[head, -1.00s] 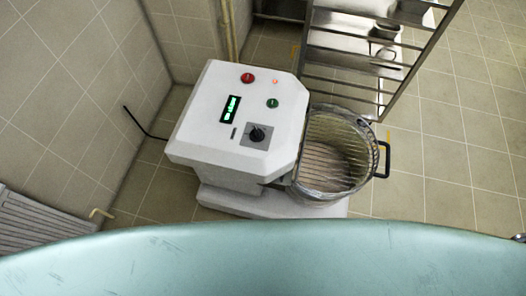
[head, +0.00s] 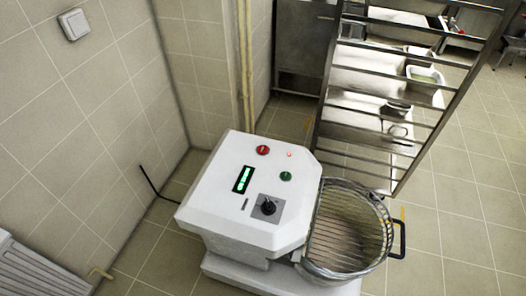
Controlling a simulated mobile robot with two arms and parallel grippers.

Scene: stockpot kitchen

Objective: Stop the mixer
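The mixer (head: 225,215) is a white floor machine in the lower middle of the head view. Its sloped top has a red button (head: 263,150), a green button (head: 286,176), a small lit red lamp (head: 290,155), a lit green display (head: 243,179) and a black knob (head: 268,206) on a grey plate. The display text is too small to read. A round metal bowl with a wire guard (head: 348,225) sits at its right side, with a dark handle (head: 400,240). The contents look pale. Neither of my grippers is in view.
A metal rack (head: 385,110) with several shelves stands behind and right of the mixer. A tiled wall with a light switch (head: 74,25) is at left, with a radiator (head: 35,275) below. Yellowish pipes (head: 244,70) run down the back corner. Tiled floor is open at right.

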